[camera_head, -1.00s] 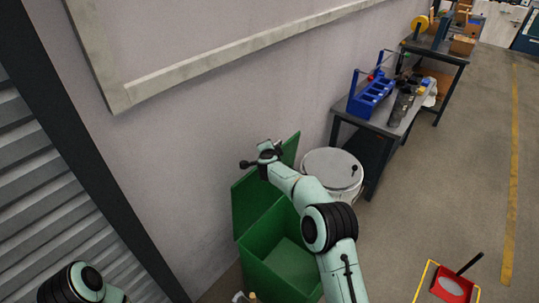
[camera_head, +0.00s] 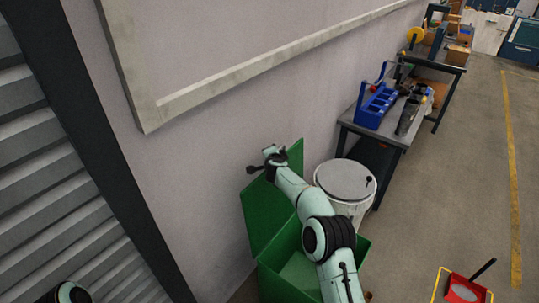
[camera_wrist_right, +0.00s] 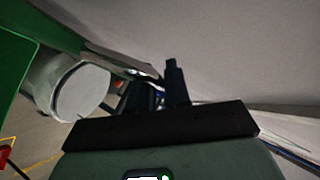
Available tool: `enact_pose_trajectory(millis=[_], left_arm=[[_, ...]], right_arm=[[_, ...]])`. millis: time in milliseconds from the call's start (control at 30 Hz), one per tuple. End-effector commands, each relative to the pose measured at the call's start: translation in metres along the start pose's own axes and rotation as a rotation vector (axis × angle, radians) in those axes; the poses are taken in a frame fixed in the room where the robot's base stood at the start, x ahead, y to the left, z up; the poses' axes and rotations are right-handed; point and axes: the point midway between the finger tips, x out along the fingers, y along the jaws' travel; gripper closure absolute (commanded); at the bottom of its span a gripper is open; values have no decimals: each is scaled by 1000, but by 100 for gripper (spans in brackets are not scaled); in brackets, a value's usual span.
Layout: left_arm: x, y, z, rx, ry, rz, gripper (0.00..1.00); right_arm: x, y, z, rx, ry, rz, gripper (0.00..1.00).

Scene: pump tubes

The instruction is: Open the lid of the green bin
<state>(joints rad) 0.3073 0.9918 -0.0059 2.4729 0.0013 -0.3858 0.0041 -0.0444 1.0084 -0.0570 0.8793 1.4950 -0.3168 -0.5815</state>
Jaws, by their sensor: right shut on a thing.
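The green bin (camera_head: 267,280) stands against the wall at the lower middle of the head view. Its lid (camera_head: 262,220) is raised, standing steeply near the wall, and the bin's mouth is open. My right gripper (camera_head: 268,162) is at the top edge of the lid, shut on it; the exact grip is hard to make out. In the right wrist view, the dark fingers (camera_wrist_right: 164,90) point away from the camera, and a green panel (camera_wrist_right: 15,65) shows at the left. My right arm covers part of the bin. My left gripper is out of view.
A white drum with a grey lid (camera_head: 345,180) stands just right of the bin. Beyond it is a table (camera_head: 385,140) with a blue rack (camera_head: 376,106). A red dustpan (camera_head: 463,290) lies at the lower right. The floor to the right is mostly clear.

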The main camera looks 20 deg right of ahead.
Motion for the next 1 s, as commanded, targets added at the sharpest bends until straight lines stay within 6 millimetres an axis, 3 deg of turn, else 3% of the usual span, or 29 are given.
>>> enact_pose_trajectory(millis=[667, 700, 733, 1000], left_arm=[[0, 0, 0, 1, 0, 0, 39], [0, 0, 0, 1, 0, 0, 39], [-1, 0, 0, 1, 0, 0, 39], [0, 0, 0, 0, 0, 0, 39]], right_arm=[[-1, -5, -4, 2, -4, -12, 100], [-1, -5, -4, 2, -5, -13, 76], [-1, -5, -3, 2, -5, -13, 67], [0, -2, -4, 1, -3, -7, 64]])
